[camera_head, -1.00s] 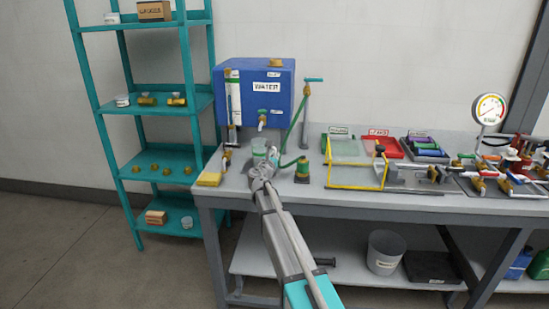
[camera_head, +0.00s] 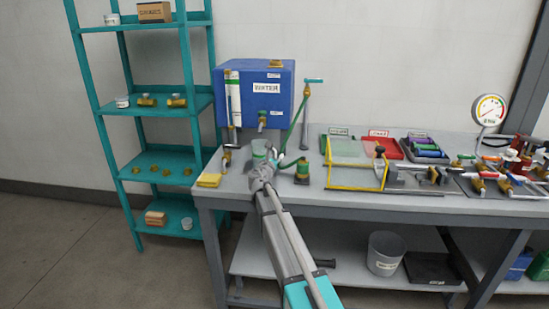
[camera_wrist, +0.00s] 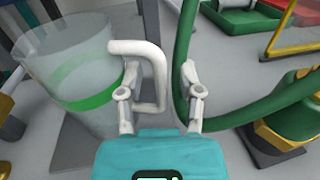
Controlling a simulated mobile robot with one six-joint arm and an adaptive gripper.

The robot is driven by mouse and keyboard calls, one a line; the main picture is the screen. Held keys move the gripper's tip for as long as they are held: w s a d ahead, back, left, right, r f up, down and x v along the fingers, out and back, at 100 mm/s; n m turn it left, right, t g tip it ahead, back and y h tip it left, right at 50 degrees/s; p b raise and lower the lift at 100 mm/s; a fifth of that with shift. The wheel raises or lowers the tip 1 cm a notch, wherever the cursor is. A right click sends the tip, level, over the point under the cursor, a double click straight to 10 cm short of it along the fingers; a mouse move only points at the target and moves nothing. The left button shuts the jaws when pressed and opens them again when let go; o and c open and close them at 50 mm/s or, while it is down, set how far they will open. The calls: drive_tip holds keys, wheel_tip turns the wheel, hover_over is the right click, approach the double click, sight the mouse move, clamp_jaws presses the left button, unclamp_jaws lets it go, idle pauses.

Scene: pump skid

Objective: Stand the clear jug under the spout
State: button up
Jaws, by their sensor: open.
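The clear jug (camera_wrist: 75,72) with a green band stands upright at the left of the wrist view, its white handle (camera_wrist: 148,70) pointing towards my gripper. In the head view the jug (camera_head: 259,149) is small, on the bench below the blue tank's spout (camera_head: 262,124), partly hidden by my arm. Whether it is exactly beneath the spout I cannot tell. My gripper (camera_wrist: 158,88) is open, with the handle near its left finger and partly between the fingers. Whether a finger touches it is unclear. My gripper (camera_head: 257,170) also shows in the head view.
A green hose (camera_wrist: 188,60) passes close by the right finger and curves to a green and brass fitting (camera_wrist: 295,115). A yellow frame (camera_head: 355,188) stands to the right.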

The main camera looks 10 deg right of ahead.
drive_tip(key=v, duration=1.2)
drive_tip(key=shift+r, duration=0.1)
